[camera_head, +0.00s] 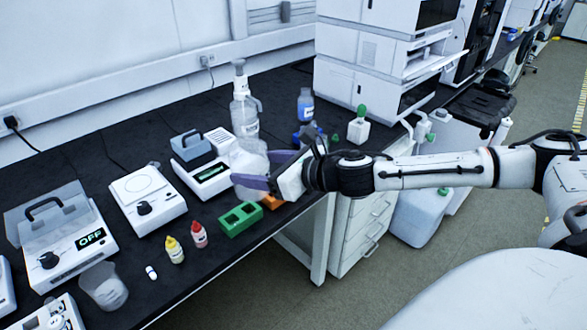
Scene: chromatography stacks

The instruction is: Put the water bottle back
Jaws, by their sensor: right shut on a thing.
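My right gripper (262,172) reaches in from the right over the bench. Its purple fingers are shut on a whitish, see-through vessel, which I take to be the water bottle (248,158). The fingers cover part of its side, and I cannot tell whether its base touches the bench. A tall clear bottle with a white dispenser top (244,108) stands directly behind it in the picture, and their outlines overlap. My left gripper is not in view.
A green rack (239,219), a red bottle (199,234) and a yellow bottle (175,250) stand near the bench's front edge. A small bench device (203,168) is to the left. Behind are a blue bottle (305,104) and a green-capped bottle (358,130).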

